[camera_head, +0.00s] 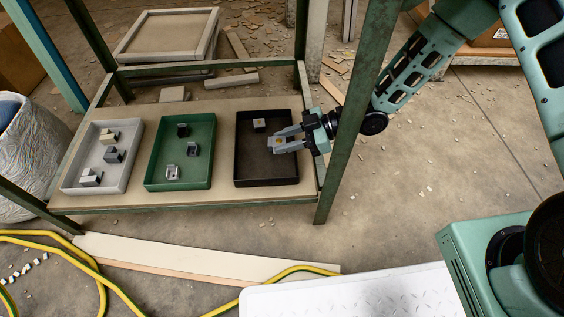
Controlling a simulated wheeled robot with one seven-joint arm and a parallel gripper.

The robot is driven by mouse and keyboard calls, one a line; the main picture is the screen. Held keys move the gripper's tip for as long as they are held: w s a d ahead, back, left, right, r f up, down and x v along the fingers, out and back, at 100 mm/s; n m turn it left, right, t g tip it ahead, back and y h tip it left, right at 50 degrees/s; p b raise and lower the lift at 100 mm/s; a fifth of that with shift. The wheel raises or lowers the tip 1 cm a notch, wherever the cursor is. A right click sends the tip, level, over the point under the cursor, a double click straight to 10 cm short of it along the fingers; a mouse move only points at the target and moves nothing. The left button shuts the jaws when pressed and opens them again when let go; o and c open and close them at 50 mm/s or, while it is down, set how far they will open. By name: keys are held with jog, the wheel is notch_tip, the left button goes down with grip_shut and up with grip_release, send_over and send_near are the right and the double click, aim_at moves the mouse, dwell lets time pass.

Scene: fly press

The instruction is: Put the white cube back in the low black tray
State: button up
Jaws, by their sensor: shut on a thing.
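The low black tray (267,175) is the rightmost of three trays on the tan shelf of a green-framed stand. My gripper (277,142) reaches in from the right, over the upper right part of this tray. It is shut on a small pale piece with a yellowish patch, which I take for the white cube; the fingers hide most of it. I cannot tell its exact height above the tray floor. Another small pale-topped block (259,125) sits at the back of the black tray, left of my fingers.
A green tray (181,181) and a light grey tray (95,184), each with several small blocks, stand to the left. A green post (345,145) rises close to my wrist. The front half of the black tray is clear. Yellow-green hoses (70,251) lie on the floor.

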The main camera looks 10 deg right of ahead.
aim_at(282, 165)
jog(key=shift+a+f+b, duration=0.25)
jog(key=shift+f+b, duration=0.1)
jog(key=shift+f, duration=0.25)
jog(key=shift+a+f+b, duration=0.2)
jog(key=shift+f+b, duration=0.1)
jog(key=shift+f, duration=0.3)
jog(key=shift+f+b, duration=1.55)
jog(key=shift+f, duration=0.7)
jog(key=shift+f, duration=0.1)
jog(key=shift+f, duration=0.15)
jog(key=o, duration=1.1)
jog(key=shift+f, duration=0.1)
jog(key=shift+c, duration=0.2)
jog(key=shift+r, duration=0.25)
jog(key=p+v, duration=0.5)
jog(key=v, duration=0.7)
jog(key=shift+p, duration=0.4)
